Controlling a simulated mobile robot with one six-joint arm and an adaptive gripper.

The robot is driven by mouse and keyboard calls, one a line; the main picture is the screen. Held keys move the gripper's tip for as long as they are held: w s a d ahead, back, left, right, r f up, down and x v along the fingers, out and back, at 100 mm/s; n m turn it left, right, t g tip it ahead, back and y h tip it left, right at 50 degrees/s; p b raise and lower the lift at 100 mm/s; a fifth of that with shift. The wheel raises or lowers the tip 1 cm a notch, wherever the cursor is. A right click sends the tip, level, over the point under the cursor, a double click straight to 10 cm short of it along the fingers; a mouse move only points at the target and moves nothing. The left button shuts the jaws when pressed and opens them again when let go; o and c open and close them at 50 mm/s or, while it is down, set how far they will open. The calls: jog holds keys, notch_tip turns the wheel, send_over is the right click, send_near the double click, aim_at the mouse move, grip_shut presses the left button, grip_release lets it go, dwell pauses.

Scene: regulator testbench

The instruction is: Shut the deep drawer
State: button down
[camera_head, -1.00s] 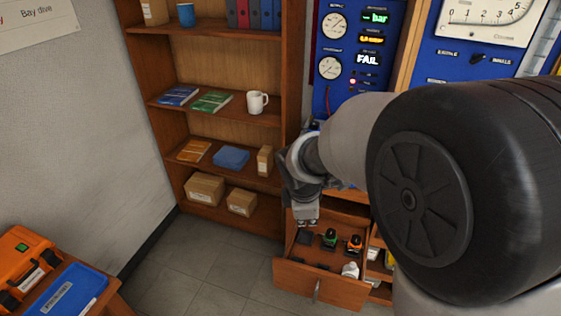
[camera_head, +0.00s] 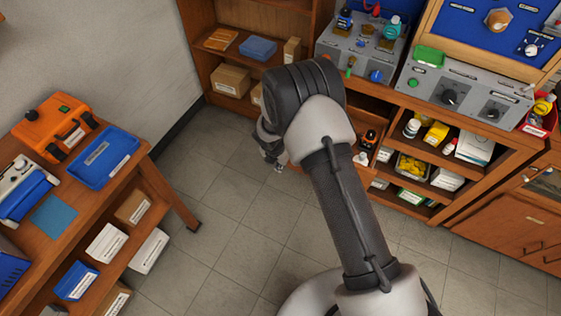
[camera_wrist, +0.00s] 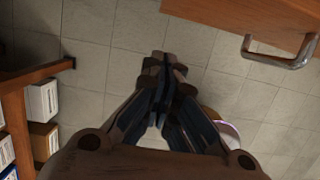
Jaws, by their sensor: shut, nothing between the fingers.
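The deep drawer stands open below the bench. In the wrist view its wooden front (camera_wrist: 235,18) fills the top right, with a metal bar handle (camera_wrist: 283,58) on it. In the head view my arm hides most of the drawer; an orange-and-black item (camera_head: 369,139) and a white item (camera_head: 362,158) show in it. My gripper (camera_head: 276,165) hangs low over the floor at the drawer's front side. In the wrist view my gripper (camera_wrist: 165,62) has its fingers together and empty, left of the handle and apart from it.
A side table with an orange case (camera_head: 55,123) and a blue tray (camera_head: 103,158) stands at left. The bookshelf (camera_head: 200,65) is behind. Open shelves (camera_head: 425,160) with bottles and boxes lie right of the drawer. The tiled floor (camera_head: 225,215) between is clear.

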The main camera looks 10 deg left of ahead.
jog(key=w+d+f+b, duration=0.2)
jog(key=w+f, duration=0.3)
jog(key=shift+f, duration=0.25)
jog(key=shift+w, duration=0.1)
dwell(0.3)
